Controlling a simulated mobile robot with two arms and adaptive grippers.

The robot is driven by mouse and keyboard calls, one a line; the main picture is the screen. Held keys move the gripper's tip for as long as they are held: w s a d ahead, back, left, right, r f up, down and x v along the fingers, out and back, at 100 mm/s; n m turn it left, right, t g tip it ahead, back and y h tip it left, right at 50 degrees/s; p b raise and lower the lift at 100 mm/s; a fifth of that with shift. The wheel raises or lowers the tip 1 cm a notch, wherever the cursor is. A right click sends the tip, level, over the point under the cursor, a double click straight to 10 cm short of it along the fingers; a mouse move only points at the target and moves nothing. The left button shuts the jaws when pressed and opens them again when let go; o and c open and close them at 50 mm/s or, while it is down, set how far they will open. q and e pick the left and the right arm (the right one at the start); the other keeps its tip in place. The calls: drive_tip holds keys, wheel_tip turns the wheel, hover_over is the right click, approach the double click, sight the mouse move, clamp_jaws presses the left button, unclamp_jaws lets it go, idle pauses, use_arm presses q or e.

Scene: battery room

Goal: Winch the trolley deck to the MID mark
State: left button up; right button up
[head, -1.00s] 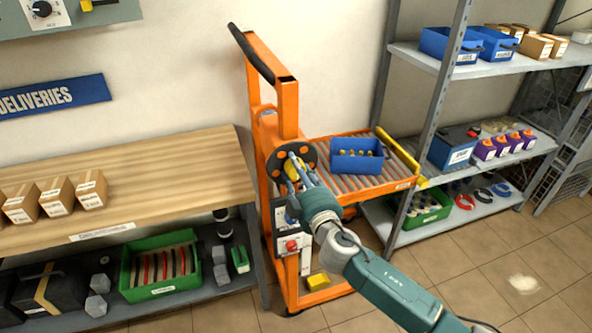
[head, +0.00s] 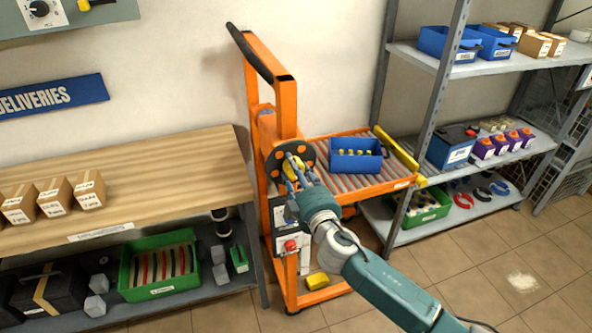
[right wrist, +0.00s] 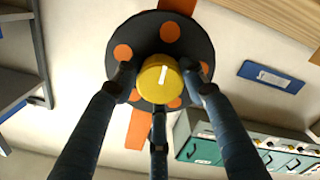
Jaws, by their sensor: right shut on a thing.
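The orange trolley (head: 288,93) stands between the wooden bench and the grey shelving. Its roller deck (head: 350,183) carries a blue bin (head: 355,155) holding small yellow-topped items. On the mast is the winch wheel, a black disc (head: 306,151) with orange spots and a yellow knob. My right gripper (head: 295,175) is shut on the yellow knob. In the right wrist view its fingers close around the knob (right wrist: 160,82), which has a white mark, in front of the black disc (right wrist: 190,40). I cannot make out a MID mark. My left gripper is not in view.
The wooden bench (head: 130,180) stands on the left with cardboard boxes, and a green crate (head: 160,264) sits below it. Grey shelving (head: 480,165) with bins stands close on the right. Floor at the lower right is clear.

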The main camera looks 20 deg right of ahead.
drive_tip(key=shift+a+r+n, duration=0.25)
drive_tip(key=shift+n, duration=0.05)
drive_tip(key=shift+a+n, duration=0.1)
drive_tip(key=shift+n, duration=2.5)
drive_tip(key=shift+f, duration=0.1)
drive_tip(key=o, duration=1.1)
drive_tip(key=shift+a, duration=0.1)
drive_tip(key=shift+o, duration=0.2)
drive_tip(key=shift+a+f, duration=0.1)
drive_tip(key=shift+a, duration=0.05)
drive_tip(key=shift+s+d+f, duration=0.1)
drive_tip(key=shift+s+d, duration=0.15)
drive_tip(key=shift+s, duration=0.15)
drive_tip(key=s, duration=1.1)
